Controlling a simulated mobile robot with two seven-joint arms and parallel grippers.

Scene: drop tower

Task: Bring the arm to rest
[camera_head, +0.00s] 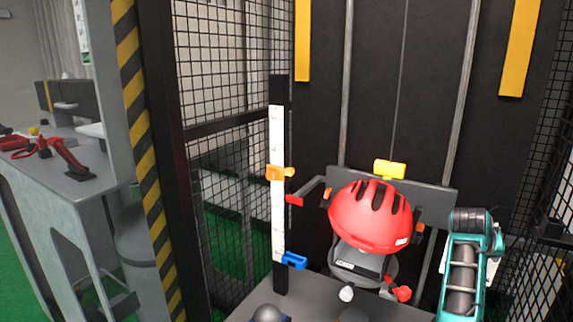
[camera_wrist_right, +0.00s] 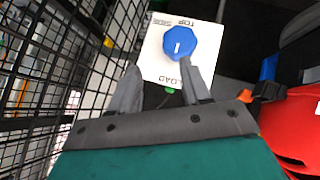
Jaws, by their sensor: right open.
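My right arm (camera_head: 463,270), teal and grey, stands at the lower right in the head view; its gripper is hidden there. In the right wrist view my right gripper (camera_wrist_right: 160,66) is open, with its two grey fingers apart and nothing seen between them. A blue knob (camera_wrist_right: 180,40) with a white mark sits on a white plate (camera_wrist_right: 155,67) lettered TOP and LOAD. The knob is just beyond the right fingertip; I cannot tell whether they touch. My left gripper is not in view.
A red helmet (camera_head: 370,215) sits on a grey headform in the tower, left of my arm; it also shows in the wrist view (camera_wrist_right: 293,128). A white scale (camera_head: 277,200) carries orange and blue markers. Black mesh (camera_head: 222,70) fences both sides. A bench (camera_head: 50,160) stands at left.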

